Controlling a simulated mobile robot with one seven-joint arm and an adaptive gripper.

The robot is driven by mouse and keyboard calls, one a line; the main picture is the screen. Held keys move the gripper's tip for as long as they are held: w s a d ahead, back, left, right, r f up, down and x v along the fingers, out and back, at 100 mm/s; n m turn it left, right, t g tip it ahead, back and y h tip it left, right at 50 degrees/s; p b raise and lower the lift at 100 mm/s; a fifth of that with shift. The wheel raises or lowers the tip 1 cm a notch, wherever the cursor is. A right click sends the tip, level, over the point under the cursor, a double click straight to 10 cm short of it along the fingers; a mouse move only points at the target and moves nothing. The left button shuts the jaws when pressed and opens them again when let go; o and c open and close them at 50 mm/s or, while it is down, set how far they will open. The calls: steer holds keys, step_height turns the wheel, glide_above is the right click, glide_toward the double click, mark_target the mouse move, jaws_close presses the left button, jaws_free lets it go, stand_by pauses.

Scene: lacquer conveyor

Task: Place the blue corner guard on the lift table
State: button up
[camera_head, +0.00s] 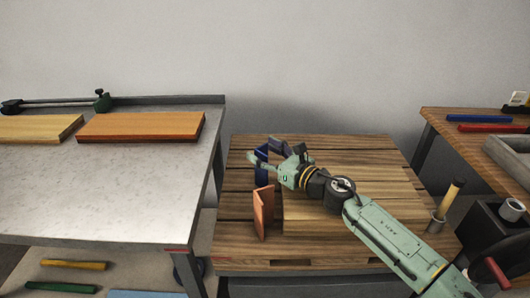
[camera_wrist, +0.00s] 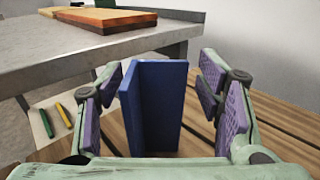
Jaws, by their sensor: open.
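The blue corner guard (camera_head: 262,177) stands upright on the slatted wooden platform (camera_head: 235,253), partly hidden by my gripper in the head view. In the wrist view the blue corner guard (camera_wrist: 160,105) stands as an L-shaped piece between my fingers. My gripper (camera_head: 267,152) is open around it; in the wrist view my gripper (camera_wrist: 165,88) shows a clear gap on the guard's right side, while its left edge is close to the left pad. I cannot tell whether that side touches. No surface is marked as the lift table.
An orange corner guard (camera_head: 263,212) stands just in front of the blue one. A grey metal table (camera_head: 120,205) at left holds an orange-brown board (camera_head: 141,126) and a paler board (camera_head: 38,128). A wooden bench (camera_head: 450,140) stands at right. A yellow-handled tool (camera_head: 449,198) stands at the platform's right.

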steer(key=b+v, duration=0.4)
steer(key=v, duration=0.7)
steer(key=shift+s+d+r, duration=0.15)
steer(key=shift+s+d, duration=0.15)
steer(key=shift+d, duration=0.05)
